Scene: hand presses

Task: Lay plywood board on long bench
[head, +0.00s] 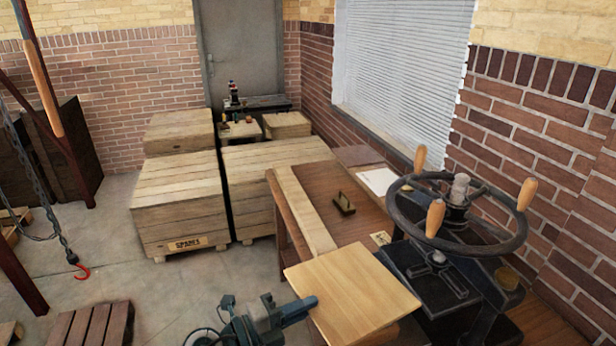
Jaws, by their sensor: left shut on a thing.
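The plywood board (355,290) is a flat, pale, square sheet in the lower middle of the head view. My left gripper (308,305) is shut on its left edge. The board looks roughly level, and its far part overlaps the near end of the long bench (362,218) in the picture. I cannot tell whether it touches the bench top or is held above it. The bench is brown wood with a paler strip along its left side. My right gripper is not in view.
A dark hand press (440,262) with a big handwheel (456,212) stands right of the board. A small block with a handle (343,203) and a white sheet (379,180) lie on the bench. Wooden crates (180,200) stand behind left. A red hook (80,270) hangs left.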

